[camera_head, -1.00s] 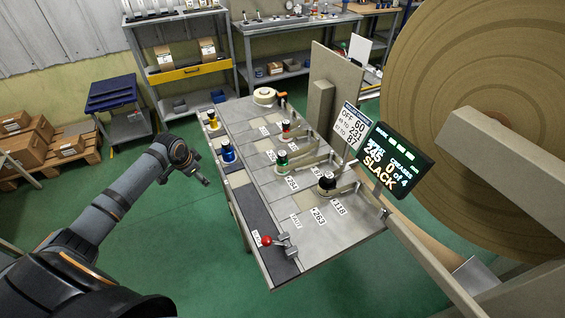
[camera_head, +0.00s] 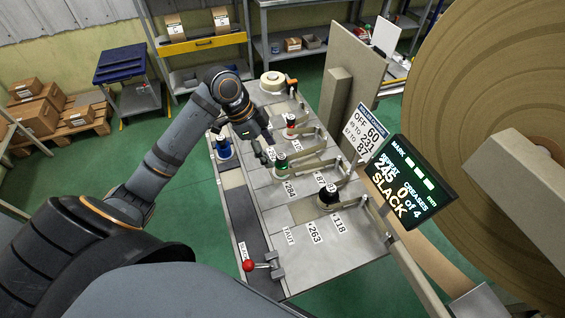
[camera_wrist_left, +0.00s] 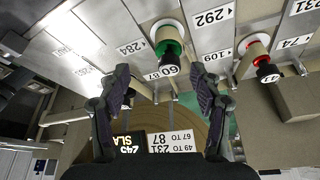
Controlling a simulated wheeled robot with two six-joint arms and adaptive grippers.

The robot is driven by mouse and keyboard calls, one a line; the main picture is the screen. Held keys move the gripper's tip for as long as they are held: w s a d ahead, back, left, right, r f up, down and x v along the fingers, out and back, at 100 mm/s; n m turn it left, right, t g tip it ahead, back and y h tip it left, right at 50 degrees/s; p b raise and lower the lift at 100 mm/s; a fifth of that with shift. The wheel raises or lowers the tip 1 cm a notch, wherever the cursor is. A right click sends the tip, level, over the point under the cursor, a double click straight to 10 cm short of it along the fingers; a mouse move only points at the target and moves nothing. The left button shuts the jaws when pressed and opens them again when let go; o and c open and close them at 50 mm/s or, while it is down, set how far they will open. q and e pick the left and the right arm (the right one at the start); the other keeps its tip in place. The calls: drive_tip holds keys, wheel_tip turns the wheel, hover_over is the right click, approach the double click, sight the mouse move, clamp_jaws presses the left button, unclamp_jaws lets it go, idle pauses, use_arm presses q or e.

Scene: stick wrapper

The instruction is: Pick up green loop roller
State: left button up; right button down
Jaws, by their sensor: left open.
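The green loop roller (camera_head: 281,166), with a green body and a dark top, stands upright on the grey table among the metal arms. In the left wrist view the green roller (camera_wrist_left: 169,42) lies ahead of the fingertips, roughly midway between them, and is not held. My left gripper (camera_head: 267,146) is just behind and left of the roller in the head view, above the table. Its two fingers (camera_wrist_left: 160,88) are spread apart and empty in the left wrist view. My right gripper is not in view.
A red roller (camera_head: 291,122) stands farther back and a black roller (camera_head: 327,197) nearer the front. A blue roller (camera_head: 222,147) is at the table's left edge. A red-knobbed lever (camera_head: 249,266) is at the front. A lit display (camera_head: 410,178) and large brown roll (camera_head: 490,90) stand to the right.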

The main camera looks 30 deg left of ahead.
sight(277, 156)
use_arm(q)
drive_tip(key=x, duration=0.2)
drive_tip(key=shift+w+d+f, duration=0.15)
drive_tip(key=shift+w+f, duration=0.15)
drive_tip(key=shift+f, duration=0.05)
drive_tip(key=shift+w+d+f, duration=0.2)
drive_tip(key=shift+w+f, duration=0.25)
drive_tip(key=shift+f, duration=0.25)
drive_tip(key=shift+w+d+f, duration=0.2)
drive_tip(key=shift+d+f, duration=0.1)
drive_tip(key=shift+f, duration=0.35)
drive_tip(key=x, duration=0.2)
drive_tip(key=shift+w+f, duration=0.15)
drive_tip(key=shift+f, duration=0.15)
drive_tip(key=c, duration=1.3)
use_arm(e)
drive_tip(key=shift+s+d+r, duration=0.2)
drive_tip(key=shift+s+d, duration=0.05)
use_arm(q)
drive_tip(key=shift+r, duration=0.2)
